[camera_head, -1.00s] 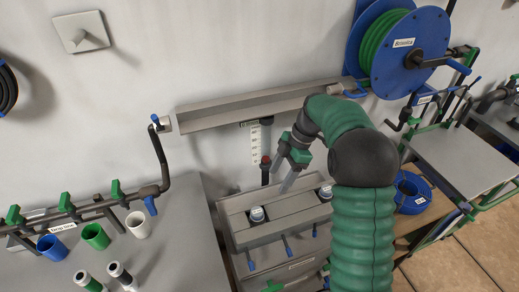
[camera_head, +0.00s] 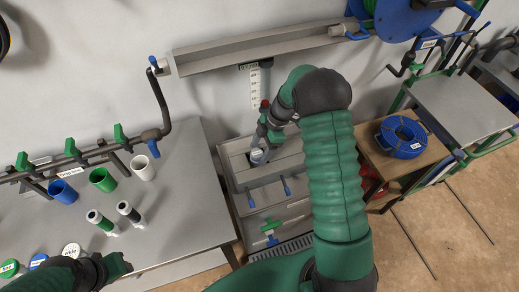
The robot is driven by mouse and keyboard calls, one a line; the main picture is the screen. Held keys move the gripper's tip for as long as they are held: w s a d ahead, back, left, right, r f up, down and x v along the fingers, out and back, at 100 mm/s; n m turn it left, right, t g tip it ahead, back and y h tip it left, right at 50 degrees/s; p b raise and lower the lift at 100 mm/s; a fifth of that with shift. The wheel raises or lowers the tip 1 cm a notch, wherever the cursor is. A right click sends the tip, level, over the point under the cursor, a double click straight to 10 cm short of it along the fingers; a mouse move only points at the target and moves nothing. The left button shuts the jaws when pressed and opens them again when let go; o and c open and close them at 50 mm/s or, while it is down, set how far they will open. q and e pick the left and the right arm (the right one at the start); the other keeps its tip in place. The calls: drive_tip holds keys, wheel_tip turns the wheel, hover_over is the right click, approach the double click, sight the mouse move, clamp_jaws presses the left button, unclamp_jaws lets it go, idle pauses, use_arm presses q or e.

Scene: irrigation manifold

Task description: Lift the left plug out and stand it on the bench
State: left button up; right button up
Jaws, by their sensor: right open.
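The left plug (camera_head: 257,156) shows as a small pale-topped piece in the grey box (camera_head: 232,170) in the head view. My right gripper (camera_head: 262,146) is open, with its fingers down at the plug and partly covering it. I cannot tell whether they touch it. The other plug is hidden behind my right arm. The grey bench (camera_head: 180,205) is on the left. My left gripper (camera_head: 112,266) is low at the bottom left, and its fingers are not clear.
Blue, green and white cups (camera_head: 102,179) stand on the bench beside two dark-and-white cylinders (camera_head: 115,219) and several round caps. A pipe with green valves (camera_head: 70,148) runs along its back.

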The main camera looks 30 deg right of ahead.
sight(258, 152)
drive_tip(key=shift+w+a+f, duration=0.1)
drive_tip(key=shift+a, duration=0.25)
drive_tip(key=shift+d, duration=0.25)
drive_tip(key=c, duration=1.4)
drive_tip(key=o, duration=0.7)
drive_tip(key=shift+c, duration=0.2)
drive_tip(key=shift+a, duration=0.1)
clamp_jaws()
use_arm(q)
drive_tip(key=shift+a, duration=0.2)
